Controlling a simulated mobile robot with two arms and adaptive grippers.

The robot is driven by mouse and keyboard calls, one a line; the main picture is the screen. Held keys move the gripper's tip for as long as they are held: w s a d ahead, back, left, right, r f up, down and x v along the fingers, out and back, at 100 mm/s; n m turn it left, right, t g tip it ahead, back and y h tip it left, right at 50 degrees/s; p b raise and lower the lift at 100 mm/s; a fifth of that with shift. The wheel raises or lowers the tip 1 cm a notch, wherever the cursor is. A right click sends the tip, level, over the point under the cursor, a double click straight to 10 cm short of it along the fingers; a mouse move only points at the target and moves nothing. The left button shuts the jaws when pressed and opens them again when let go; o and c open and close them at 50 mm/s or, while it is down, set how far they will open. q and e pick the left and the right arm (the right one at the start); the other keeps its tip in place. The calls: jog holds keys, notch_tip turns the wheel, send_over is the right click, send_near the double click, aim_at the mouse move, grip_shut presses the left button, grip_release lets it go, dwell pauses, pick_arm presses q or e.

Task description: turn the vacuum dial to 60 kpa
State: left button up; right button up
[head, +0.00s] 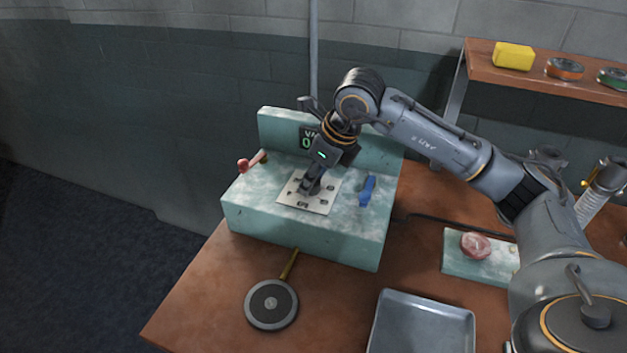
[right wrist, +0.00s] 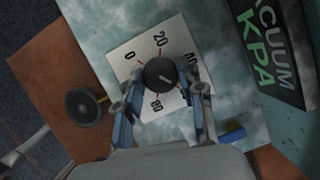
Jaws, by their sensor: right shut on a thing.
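The vacuum dial (right wrist: 159,72) is a round black knob on a white square plate (right wrist: 122,50), which also shows in the head view (head: 325,206). The plate carries the numbers 0, 20, 40 and 80; the spot between 40 and 80 is hidden by a finger. A light mark on the knob points to the lower right in the right wrist view, toward that hidden spot. My right gripper (head: 312,188) is over the plate, its fingers on both sides of the knob, shut on it. The display (head: 307,140) is mostly hidden behind my wrist. My left gripper is out of view.
The dial sits on a pale green housing (head: 300,240) with a red handle (head: 251,162) at left and a blue lever (head: 367,190) at right. A round black disc (head: 271,304) and a metal tray (head: 421,325) are in front. A shelf (head: 530,72) is at back right.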

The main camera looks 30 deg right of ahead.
jog(key=shift+m, duration=0.4)
jog(key=o, duration=1.2)
jog(key=shift+c, duration=0.2)
jog(key=v, duration=1.2)
jog(key=shift+a, duration=0.15)
jog(key=shift+s, duration=0.1)
